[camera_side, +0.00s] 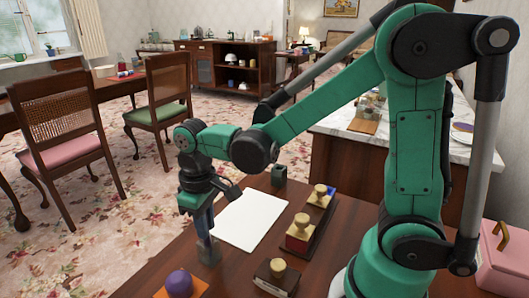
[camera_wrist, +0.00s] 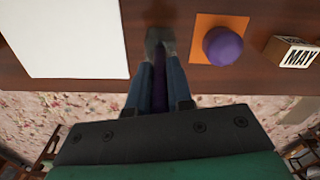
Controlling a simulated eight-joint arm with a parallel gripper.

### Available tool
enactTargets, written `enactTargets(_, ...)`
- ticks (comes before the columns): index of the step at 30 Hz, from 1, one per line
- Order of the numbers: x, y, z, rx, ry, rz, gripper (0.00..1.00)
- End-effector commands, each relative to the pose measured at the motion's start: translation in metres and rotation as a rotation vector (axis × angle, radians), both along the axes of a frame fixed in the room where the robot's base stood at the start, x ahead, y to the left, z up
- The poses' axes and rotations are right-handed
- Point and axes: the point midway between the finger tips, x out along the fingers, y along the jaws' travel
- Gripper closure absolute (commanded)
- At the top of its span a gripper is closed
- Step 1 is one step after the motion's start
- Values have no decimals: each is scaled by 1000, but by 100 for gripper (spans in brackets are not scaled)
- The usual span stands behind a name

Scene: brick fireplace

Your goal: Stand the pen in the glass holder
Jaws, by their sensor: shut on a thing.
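My gripper (camera_side: 206,238) points down near the table's front edge, its blue fingers closed. The wrist view shows it from above (camera_wrist: 160,62), with the dark purple pen (camera_wrist: 159,78) held between the two fingers. The small grey, see-through glass holder (camera_side: 208,254) stands on the table right under the fingertips; it also shows in the wrist view (camera_wrist: 153,38) just beyond the fingertips. The pen's lower end is hidden by the fingers and the holder, so I cannot tell whether it is inside the holder.
A purple ball-like object (camera_side: 179,283) sits on an orange square (camera_wrist: 204,22) beside the holder. A white sheet (camera_side: 252,218) lies on the other side. Stamps with wooden knobs (camera_side: 300,230), a dark cup (camera_side: 279,174) and a MAY block (camera_wrist: 291,52) are also on the table.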

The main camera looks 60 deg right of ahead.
Motion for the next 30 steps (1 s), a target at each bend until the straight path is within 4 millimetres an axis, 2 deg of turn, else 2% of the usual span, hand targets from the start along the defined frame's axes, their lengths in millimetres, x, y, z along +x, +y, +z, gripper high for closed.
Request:
enactTargets(2, 0, 0, -2, 0, 0, 0, 100)
enactTargets(3, 0, 0, -2, 0, 0, 0, 78)
enactTargets(6, 0, 0, -2, 0, 0, 0, 50)
enactTargets(7, 0, 0, -2, 0, 0, 0, 47)
enactTargets(17, 0, 0, 0, 0, 0, 0, 47)
enactTargets(30, 0, 0, 48, 0, 0, 0, 47)
